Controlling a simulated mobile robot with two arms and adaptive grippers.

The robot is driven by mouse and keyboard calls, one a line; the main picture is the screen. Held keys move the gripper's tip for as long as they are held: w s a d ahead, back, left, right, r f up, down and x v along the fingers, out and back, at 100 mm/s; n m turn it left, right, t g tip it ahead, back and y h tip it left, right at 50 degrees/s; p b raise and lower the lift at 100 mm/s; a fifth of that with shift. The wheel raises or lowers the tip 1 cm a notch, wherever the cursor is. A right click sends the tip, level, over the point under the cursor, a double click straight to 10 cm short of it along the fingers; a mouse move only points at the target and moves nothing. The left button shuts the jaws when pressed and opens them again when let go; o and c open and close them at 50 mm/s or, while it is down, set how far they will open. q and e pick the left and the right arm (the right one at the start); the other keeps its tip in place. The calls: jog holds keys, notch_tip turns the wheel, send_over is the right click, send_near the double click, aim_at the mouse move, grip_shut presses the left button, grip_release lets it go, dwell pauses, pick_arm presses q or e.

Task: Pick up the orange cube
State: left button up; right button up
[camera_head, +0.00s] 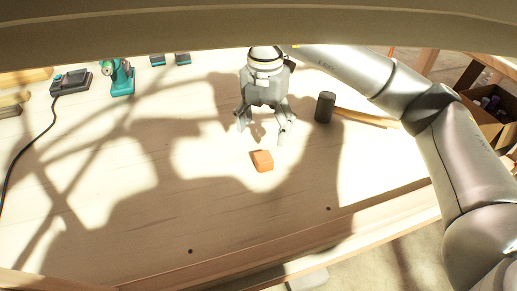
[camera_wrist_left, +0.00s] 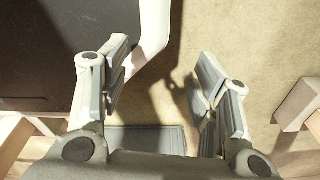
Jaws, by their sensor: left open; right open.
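The orange cube (camera_head: 262,161) lies on the light wooden workbench (camera_head: 130,215), near the middle of the head view. My right gripper (camera_head: 261,134) points down, just behind the cube and above the bench. Its fingers are spread with nothing between them, and it is apart from the cube. My left gripper (camera_wrist_left: 160,95) shows only in the left wrist view. It is open and empty over a beige floor, and no cube is seen there.
A mallet (camera_head: 325,107) lies right of my right gripper. A green drill (camera_head: 121,77), a charger (camera_head: 71,82) with a black cable, and two batteries (camera_head: 158,60) are at the back left. A box (camera_head: 487,112) stands at the right. The bench front is clear.

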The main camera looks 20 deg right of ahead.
aim_at(263, 156)
jog(key=f, duration=0.3)
jog(key=shift+s+f, duration=0.4)
jog(key=shift+f, duration=0.3)
notch_tip(263, 156, down, 5)
jog(key=shift+p, duration=0.8)
jog(key=shift+f, duration=0.2)
pick_arm(q)
jog(key=shift+s+r, duration=0.45)
jog(key=shift+r, duration=0.4)
pick_arm(e)
jog(key=shift+w+a, duration=0.1)
jog(key=c, duration=0.7)
pick_arm(q)
jog(key=shift+s, duration=0.3)
pick_arm(e)
jog(key=c, duration=0.6)
jog(key=shift+r, duration=0.1)
